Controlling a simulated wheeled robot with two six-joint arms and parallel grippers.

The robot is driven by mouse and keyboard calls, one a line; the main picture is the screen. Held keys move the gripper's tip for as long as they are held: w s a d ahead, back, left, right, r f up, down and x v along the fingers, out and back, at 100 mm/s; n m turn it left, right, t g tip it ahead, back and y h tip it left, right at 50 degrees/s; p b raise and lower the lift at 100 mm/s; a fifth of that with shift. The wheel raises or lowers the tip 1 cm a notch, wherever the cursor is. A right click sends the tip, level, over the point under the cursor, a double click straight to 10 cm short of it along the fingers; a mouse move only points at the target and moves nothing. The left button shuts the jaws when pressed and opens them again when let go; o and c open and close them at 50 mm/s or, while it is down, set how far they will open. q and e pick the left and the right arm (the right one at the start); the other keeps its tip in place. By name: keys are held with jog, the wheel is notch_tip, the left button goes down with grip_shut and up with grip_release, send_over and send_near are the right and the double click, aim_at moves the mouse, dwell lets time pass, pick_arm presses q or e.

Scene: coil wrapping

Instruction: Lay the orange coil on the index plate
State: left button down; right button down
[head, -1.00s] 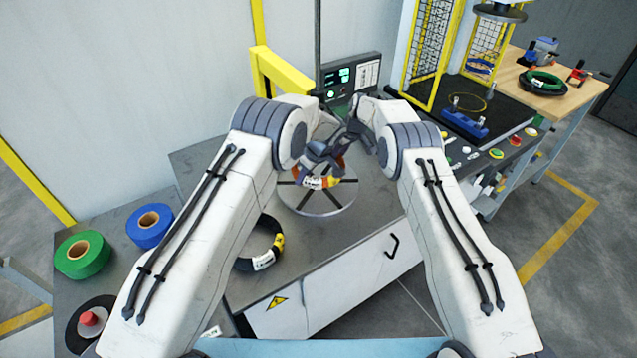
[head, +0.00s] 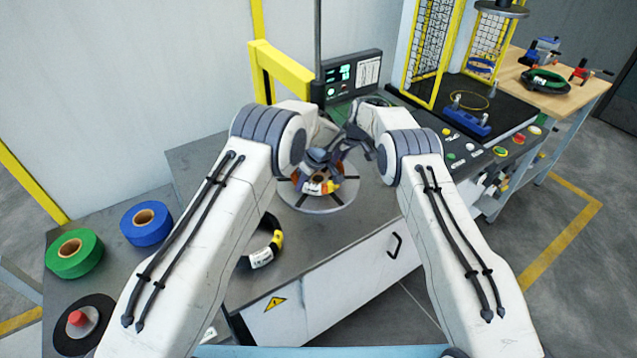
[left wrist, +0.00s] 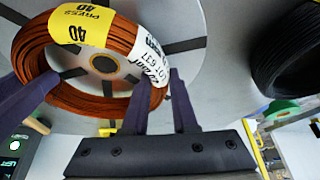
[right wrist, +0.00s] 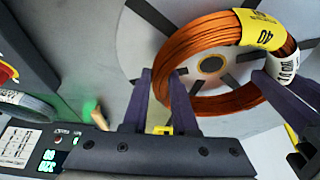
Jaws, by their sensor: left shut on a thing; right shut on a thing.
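The orange coil (head: 332,188), with a yellow tag and a white label, lies flat over the grey round index plate (head: 318,207) in the head view. In the left wrist view, my left gripper (left wrist: 158,92) is shut on the coil (left wrist: 82,101) by its white label. In the right wrist view, my right gripper (right wrist: 168,88) is shut on the opposite side of the coil (right wrist: 195,41). The plate's hub shows through the coil's middle. I cannot tell whether the coil touches the plate. My arms partly hide it in the head view.
A black coil (head: 264,246) lies on the bench in front of the plate. Green (head: 74,253) and blue (head: 146,223) tape rolls stand at the left. A yellow post arm (head: 281,70) and a display box (head: 350,76) stand behind the plate.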

pick_arm(q)
jog(key=shift+f, duration=0.4)
pick_arm(e)
jog(key=shift+w+f, duration=0.1)
jog(key=shift+f, duration=0.2)
pick_arm(q)
jog(key=c, duration=0.7)
grip_release()
pick_arm(e)
jog(key=c, duration=0.7)
grip_release()
pick_arm(q)
jog(key=shift+s+d+r, duration=0.1)
jog(key=shift+d+r, duration=0.1)
jog(key=shift+r, duration=0.35)
jog(key=v, duration=1.1)
pick_arm(e)
jog(key=v, duration=1.2)
pick_arm(q)
jog(key=shift+a, duration=0.1)
